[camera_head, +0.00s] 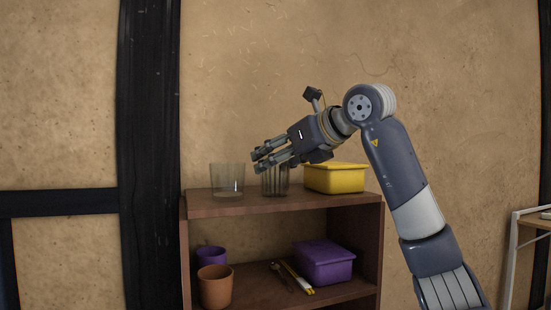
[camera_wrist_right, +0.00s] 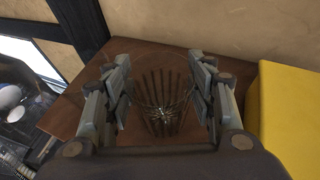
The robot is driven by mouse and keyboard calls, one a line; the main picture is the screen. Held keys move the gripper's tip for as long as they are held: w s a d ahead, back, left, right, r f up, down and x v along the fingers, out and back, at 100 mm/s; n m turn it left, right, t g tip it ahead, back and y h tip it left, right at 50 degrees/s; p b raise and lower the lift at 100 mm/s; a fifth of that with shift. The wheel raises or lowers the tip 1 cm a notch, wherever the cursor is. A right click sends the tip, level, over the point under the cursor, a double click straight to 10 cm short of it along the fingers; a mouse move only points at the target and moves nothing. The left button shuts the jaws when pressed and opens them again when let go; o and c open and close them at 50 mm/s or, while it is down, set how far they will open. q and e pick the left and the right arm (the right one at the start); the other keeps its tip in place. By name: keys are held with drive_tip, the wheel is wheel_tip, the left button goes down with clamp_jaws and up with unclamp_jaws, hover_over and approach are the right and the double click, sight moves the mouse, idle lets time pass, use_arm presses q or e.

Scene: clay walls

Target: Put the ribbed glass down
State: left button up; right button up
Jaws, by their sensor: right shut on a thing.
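The ribbed glass (camera_head: 275,182) is clear and stands upright at the top of the brown shelf unit (camera_head: 230,207), between a smooth glass and a yellow box. My right gripper (camera_head: 266,164) reaches it from the upper right and is shut on its upper part. In the right wrist view the ribbed glass (camera_wrist_right: 162,103) lies between the two fingers (camera_wrist_right: 160,95). Its base looks to be at the shelf top, but I cannot tell whether it touches. My left gripper is not in view.
A smooth clear glass (camera_head: 227,180) stands just left of the ribbed one. A yellow lidded box (camera_head: 335,179) is close on the right. The lower shelf holds a purple cup (camera_head: 211,257), an orange cup (camera_head: 215,287), a purple box (camera_head: 323,262) and some utensils (camera_head: 291,277).

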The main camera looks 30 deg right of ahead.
drive_tip(key=shift+a, duration=0.15)
drive_tip(key=o, duration=0.8)
drive_tip(key=shift+f, duration=0.1)
drive_tip(key=o, duration=0.3)
drive_tip(key=shift+o, duration=0.2)
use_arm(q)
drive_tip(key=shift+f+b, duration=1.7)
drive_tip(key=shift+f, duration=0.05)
use_arm(e)
drive_tip(key=v, duration=1.2)
